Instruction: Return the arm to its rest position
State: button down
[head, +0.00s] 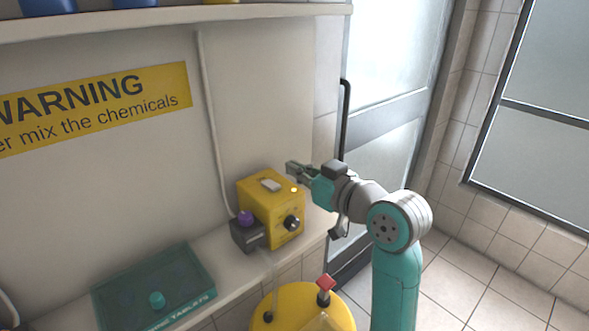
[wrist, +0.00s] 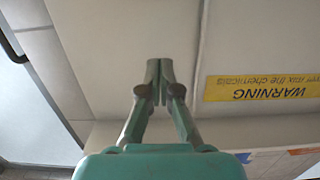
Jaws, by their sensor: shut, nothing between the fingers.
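My gripper (head: 292,169) is at the end of my raised, bent arm, above and beside the yellow box in the head view. In the wrist view my gripper (wrist: 160,66) has its two fingers together and nothing between them. The fingers point toward the pale wall panel (wrist: 125,30). The yellow box (head: 262,212) has a black knob on its front and a small light block on top. It stands on the counter, and my gripper appears apart from it.
A dark unit (head: 248,233) with a purple knob adjoins the yellow box. A teal tablet case (head: 190,260) lies on the counter. A yellow lid (head: 290,303) with a red valve handle is in front. A shelf (head: 180,20) runs above. A glass door (head: 385,110) stands behind my arm.

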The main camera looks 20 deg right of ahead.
jog(key=s+f+m+h, duration=0.1)
jog(key=s+f+m, duration=0.1)
jog(key=s+f, duration=0.55)
jog(key=s+a+f+m+h, duration=0.15)
jog(key=s+f, duration=0.25)
jog(key=f, duration=0.7)
jog(key=s+f+m+h, duration=0.2)
jog(key=s+f, duration=0.3)
jog(key=f, duration=0.4)
jog(key=s+a+f+n+g, duration=0.1)
jog(key=s+f+n, duration=0.1)
jog(key=s, duration=2.7)
jog(key=shift+s+f+h, duration=0.2)
jog(key=shift+f+h, duration=0.15)
jog(key=shift+f, duration=0.2)
